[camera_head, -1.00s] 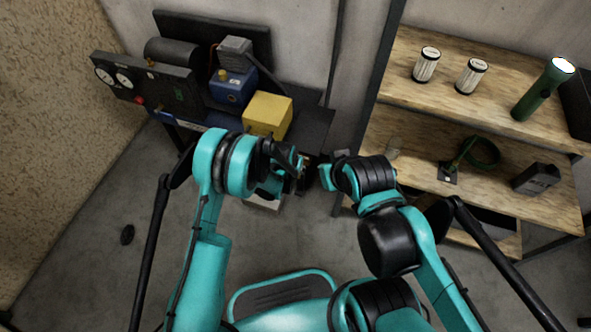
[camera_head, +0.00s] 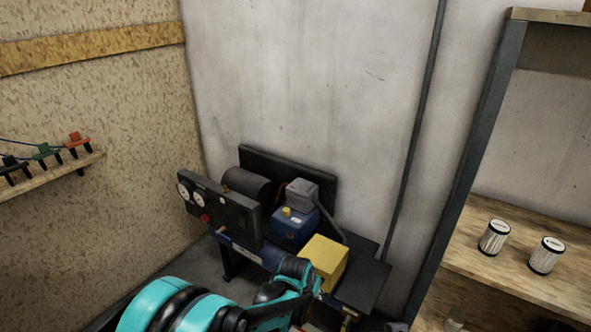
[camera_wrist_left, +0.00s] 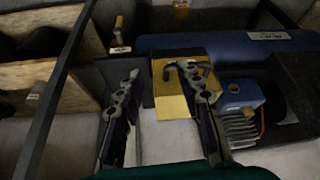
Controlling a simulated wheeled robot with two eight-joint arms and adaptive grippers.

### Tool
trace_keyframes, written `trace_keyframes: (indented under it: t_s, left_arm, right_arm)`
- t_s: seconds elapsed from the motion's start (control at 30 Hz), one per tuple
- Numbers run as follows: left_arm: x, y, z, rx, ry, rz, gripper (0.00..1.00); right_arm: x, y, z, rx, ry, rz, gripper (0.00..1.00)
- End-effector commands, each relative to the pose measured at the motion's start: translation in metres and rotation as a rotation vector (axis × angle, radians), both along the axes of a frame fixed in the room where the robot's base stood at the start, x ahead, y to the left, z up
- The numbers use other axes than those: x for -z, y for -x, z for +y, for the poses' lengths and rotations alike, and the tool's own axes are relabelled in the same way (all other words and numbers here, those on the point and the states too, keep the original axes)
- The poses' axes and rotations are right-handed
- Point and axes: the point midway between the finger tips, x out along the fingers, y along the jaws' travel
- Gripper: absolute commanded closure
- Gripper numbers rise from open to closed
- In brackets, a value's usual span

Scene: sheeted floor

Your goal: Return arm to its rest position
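My teal left arm (camera_head: 180,308) comes in at the bottom of the head view, beside the machine bench. Its fingertips cannot be made out there. In the left wrist view my left gripper (camera_wrist_left: 156,74) has its two dark fingers spread apart, with nothing held between them. The yellow box (camera_wrist_left: 196,92) is behind the right-hand finger in that view. My right gripper does not show in either current view.
The bench carries a gauge panel (camera_head: 217,207), a blue unit (camera_head: 292,232) and the yellow box (camera_head: 325,260). A clip rack (camera_head: 48,178) is on the left wall.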

Motion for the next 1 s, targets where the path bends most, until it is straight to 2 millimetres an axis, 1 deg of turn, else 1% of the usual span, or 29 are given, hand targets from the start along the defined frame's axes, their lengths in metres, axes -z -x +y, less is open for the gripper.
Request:
trace_keyframes:
  t_s: [0.03, 0.07, 0.1, 0.2, 0.27, 0.3, 0.37, 0.4, 0.53, 0.6, 0.7, 0.83, 0.9, 1.0]
  left_arm:
    - [-0.022, 0.008, 0.019, -0.027, 0.003, -0.008, 0.64]
    - [-0.034, 0.012, 0.029, -0.041, 0.004, -0.014, 0.64]
    - [-0.049, 0.018, 0.042, -0.061, 0.007, -0.021, 0.64]
    - [-0.082, 0.039, 0.074, -0.110, 0.012, -0.040, 0.64]
    - [-0.099, 0.053, 0.093, -0.140, 0.015, -0.050, 0.64]
    - [-0.109, 0.064, 0.105, -0.160, 0.015, -0.057, 0.64]
    - [-0.122, 0.080, 0.123, -0.189, 0.018, -0.069, 0.64]
    - [-0.130, 0.092, 0.134, -0.209, 0.020, -0.077, 0.64]
    - [-0.147, 0.132, 0.167, -0.272, 0.022, -0.101, 0.64]
    - [-0.151, 0.154, 0.183, -0.305, 0.023, -0.115, 0.64]
    - [-0.153, 0.182, 0.201, -0.348, 0.024, -0.132, 0.64]
    - [-0.150, 0.209, 0.216, -0.390, 0.025, -0.149, 0.64]
    - [-0.148, 0.218, 0.221, -0.405, 0.025, -0.154, 0.64]
    - [-0.147, 0.224, 0.224, -0.416, 0.025, -0.160, 0.64]
  right_arm:
    - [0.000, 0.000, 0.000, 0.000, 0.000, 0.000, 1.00]
    - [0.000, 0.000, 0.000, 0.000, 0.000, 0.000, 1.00]
    - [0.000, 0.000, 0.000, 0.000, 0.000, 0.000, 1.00]
    - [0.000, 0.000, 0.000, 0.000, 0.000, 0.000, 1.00]
    - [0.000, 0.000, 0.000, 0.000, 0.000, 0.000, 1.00]
    - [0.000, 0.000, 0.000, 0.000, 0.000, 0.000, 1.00]
    - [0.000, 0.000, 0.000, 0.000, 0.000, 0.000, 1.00]
    - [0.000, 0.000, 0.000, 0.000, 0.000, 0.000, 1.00]
    - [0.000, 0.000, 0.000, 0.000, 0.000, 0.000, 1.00]
    - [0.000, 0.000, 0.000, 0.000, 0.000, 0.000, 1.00]
    - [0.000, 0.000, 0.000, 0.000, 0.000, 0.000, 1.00]
    - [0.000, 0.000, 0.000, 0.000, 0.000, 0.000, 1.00]
    - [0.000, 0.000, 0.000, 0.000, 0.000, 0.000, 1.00]
    - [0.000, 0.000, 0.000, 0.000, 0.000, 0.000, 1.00]
